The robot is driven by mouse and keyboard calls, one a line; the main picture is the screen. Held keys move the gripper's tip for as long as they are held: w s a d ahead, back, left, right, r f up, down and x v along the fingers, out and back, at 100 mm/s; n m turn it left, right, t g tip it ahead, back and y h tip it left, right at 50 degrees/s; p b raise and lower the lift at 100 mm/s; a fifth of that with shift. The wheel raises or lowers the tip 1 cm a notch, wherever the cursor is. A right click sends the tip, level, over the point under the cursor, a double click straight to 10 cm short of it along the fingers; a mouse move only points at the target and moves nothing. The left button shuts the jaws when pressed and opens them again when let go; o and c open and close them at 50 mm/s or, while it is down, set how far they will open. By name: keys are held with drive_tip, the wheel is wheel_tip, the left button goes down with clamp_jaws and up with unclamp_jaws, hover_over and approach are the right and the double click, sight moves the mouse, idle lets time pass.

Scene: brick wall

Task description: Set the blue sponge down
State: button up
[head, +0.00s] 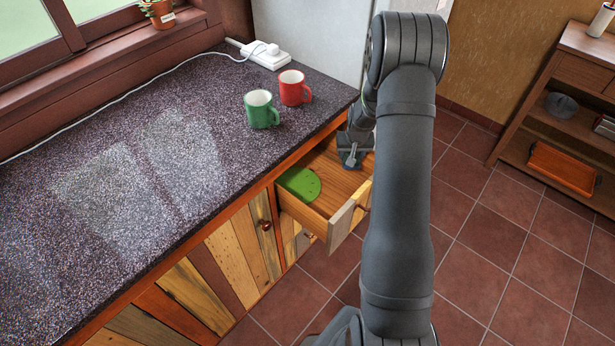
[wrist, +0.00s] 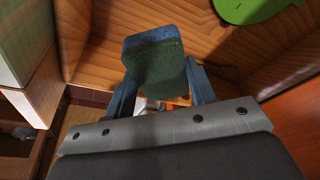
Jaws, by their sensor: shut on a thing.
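The sponge (wrist: 155,78) shows in the wrist view as a dark block with a blue edge and a greenish face. My gripper (wrist: 160,95) is shut on it, with a finger on each side. In the head view, my gripper (head: 352,152) is at the far end of an open wooden drawer (head: 325,195), over or inside it. The sponge cannot be told clearly from the fingers there. Whether the sponge touches the drawer's bottom is not clear.
A flat green item (head: 299,183) lies in the drawer's left part; it also shows in the wrist view (wrist: 245,8). A green mug (head: 261,110) and a red mug (head: 293,88) stand on the counter (head: 120,180) near the drawer. A power strip (head: 262,54) lies behind them.

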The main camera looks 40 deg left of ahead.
approach(344, 181)
drive_tip(key=shift+w+a+f+n, duration=0.35)
drive_tip(key=shift+a+f+n, duration=0.05)
drive_tip(key=shift+f, duration=2.25)
drive_tip(key=shift+f, duration=0.1)
drive_tip(key=o, duration=1)
drive_tip(key=v, duration=1.2)
drive_tip(key=shift+d, duration=0.1)
drive_tip(key=x, duration=1.2)
